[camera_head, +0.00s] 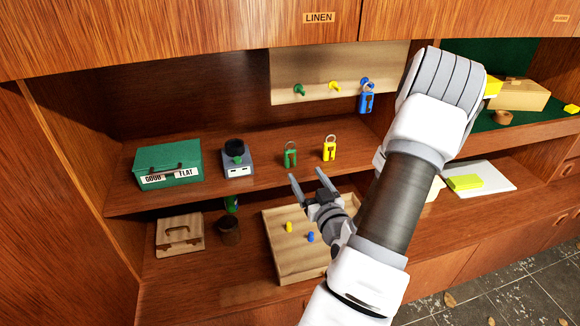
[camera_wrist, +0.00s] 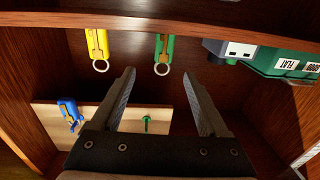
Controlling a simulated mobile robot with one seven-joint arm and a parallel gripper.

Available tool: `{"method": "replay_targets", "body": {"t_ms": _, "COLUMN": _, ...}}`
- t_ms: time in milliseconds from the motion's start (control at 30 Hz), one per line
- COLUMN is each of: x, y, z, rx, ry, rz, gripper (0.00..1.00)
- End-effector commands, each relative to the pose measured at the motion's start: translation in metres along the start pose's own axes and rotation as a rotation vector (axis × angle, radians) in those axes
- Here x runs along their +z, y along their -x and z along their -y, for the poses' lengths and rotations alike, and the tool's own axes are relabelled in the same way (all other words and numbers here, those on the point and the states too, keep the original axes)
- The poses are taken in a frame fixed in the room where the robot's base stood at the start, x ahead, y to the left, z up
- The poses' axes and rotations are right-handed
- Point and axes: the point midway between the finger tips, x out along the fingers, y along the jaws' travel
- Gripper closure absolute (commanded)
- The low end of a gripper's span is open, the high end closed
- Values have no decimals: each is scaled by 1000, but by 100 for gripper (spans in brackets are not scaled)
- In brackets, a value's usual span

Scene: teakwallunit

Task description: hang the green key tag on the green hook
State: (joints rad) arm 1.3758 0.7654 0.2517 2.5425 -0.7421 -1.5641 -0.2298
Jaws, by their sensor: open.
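The green key tag (camera_head: 290,156) stands upright on the middle shelf with its ring on top; it also shows in the wrist view (camera_wrist: 164,48). The green hook (camera_head: 299,90) is the left one on the pale hook board (camera_head: 310,73) above that shelf; it also shows in the wrist view (camera_wrist: 147,122). The hook is bare. My gripper (camera_head: 308,180) is open and empty, in front of the shelf and a little below the tag. In the wrist view its fingers (camera_wrist: 160,90) are spread, with the tag beyond them.
A yellow key tag (camera_head: 329,148) stands right of the green one. A blue key tag (camera_head: 366,99) hangs on the blue hook; the yellow hook (camera_head: 334,87) is bare. A grey device (camera_head: 236,160) and a green box (camera_head: 168,165) stand to the left. A wooden pegged board (camera_head: 285,262) lies below.

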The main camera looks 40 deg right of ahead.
Motion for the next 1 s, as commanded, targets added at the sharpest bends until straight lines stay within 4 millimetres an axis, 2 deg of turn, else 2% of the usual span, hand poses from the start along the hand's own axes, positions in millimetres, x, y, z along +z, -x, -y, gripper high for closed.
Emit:
{"method": "replay_targets", "body": {"t_ms": 33, "x": 5, "y": -2, "z": 0, "rx": 0, "ry": 3, "rz": -2, "gripper": 22}}
{"method": "replay_targets", "body": {"t_ms": 300, "x": 5, "y": -12, "z": 1, "rx": 1, "ry": 2, "rz": -2, "gripper": 22}}
{"method": "replay_targets", "body": {"t_ms": 500, "x": 0, "y": -49, "z": 2, "rx": 1, "ry": 0, "rz": 0, "gripper": 22}}
{"method": "replay_targets", "body": {"t_ms": 767, "x": 0, "y": -68, "z": 3, "rx": 1, "ry": -1, "rz": 0, "gripper": 22}}
{"method": "replay_targets", "body": {"t_ms": 1000, "x": -1, "y": -104, "z": 7, "rx": 1, "ry": -1, "rz": -1, "gripper": 22}}
